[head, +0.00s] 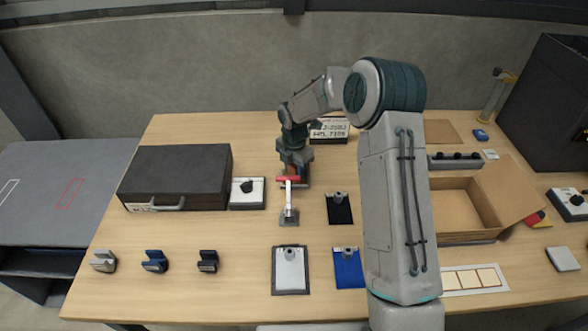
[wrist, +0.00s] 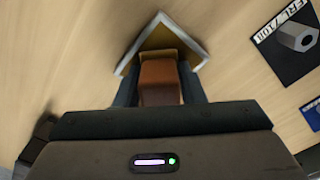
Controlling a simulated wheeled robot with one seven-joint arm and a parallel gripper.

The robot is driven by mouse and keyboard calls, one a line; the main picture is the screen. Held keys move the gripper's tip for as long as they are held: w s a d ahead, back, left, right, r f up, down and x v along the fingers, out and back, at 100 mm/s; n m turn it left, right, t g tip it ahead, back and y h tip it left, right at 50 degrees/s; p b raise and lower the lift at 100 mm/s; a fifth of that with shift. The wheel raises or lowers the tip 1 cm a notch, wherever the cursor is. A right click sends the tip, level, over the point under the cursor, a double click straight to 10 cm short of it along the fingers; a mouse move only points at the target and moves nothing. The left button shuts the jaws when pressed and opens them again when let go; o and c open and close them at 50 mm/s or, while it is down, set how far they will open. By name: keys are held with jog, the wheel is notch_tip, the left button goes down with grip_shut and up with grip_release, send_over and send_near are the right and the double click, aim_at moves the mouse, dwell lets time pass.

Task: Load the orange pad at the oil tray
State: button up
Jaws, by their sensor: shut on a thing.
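My gripper (head: 294,166) is low over the middle of the table, behind a red-handled clamp (head: 288,208). In the wrist view its dark fingers (wrist: 160,92) are shut on an orange-brown block, which I take as the orange pad (wrist: 162,75). In the head view, my gripper and the clamp hide most of this spot.
A black card with a grey part (head: 339,208) lies right of the clamp. A white box with a black knob (head: 247,194) and a dark case (head: 178,170) stand left. An open cardboard box (head: 456,203) is at right. Small blocks (head: 155,261) line the front left.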

jog(key=shift+f, duration=0.1)
jog(key=shift+r+p, duration=2.3)
jog(key=shift+r, duration=1.2)
notch_tip(320, 180, up, 7)
jog(key=p, duration=0.3)
jog(key=s+d+f+m+b, duration=0.1)
jog(key=d+m, duration=0.3)
jog(key=m, duration=0.5)
jog(key=s+d+f+m+b, duration=0.1)
jog(key=s+d+f+m, duration=0.1)
jog(key=m, duration=0.7)
jog(key=s+d+f+m+b, duration=0.1)
jog(key=s+d+f+m, duration=0.1)
jog(key=s+d+m, duration=0.2)
jog(key=d+m, duration=0.3)
jog(key=m, duration=0.2)
jog(key=shift+f, duration=0.3)
